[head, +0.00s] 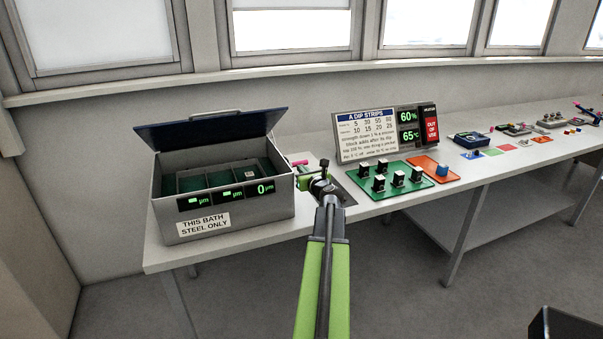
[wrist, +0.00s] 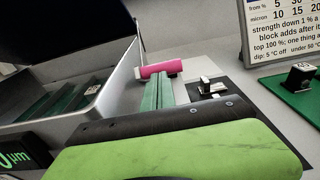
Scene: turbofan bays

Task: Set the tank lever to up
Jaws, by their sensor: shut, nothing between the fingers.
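The tank (head: 222,201) is a grey bath with a dark blue lid standing open, at the left end of the bench. A pink lever grip (head: 299,162) shows at its right side. In the wrist view the grip (wrist: 162,68) lies roughly crosswise beside the tank wall (wrist: 112,88). My gripper (head: 303,171) is to the right of the tank, close to the grip. Its green fingers are together and empty, with their tips (wrist: 157,77) just short of or against the grip; I cannot tell which. The lever's pivot is hidden.
A small metal block (wrist: 208,87) is on a dark plate just right of my fingers. A green tray (head: 391,187) with several dark blocks, an orange tray (head: 436,176) and a sign panel (head: 364,135) stand farther right.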

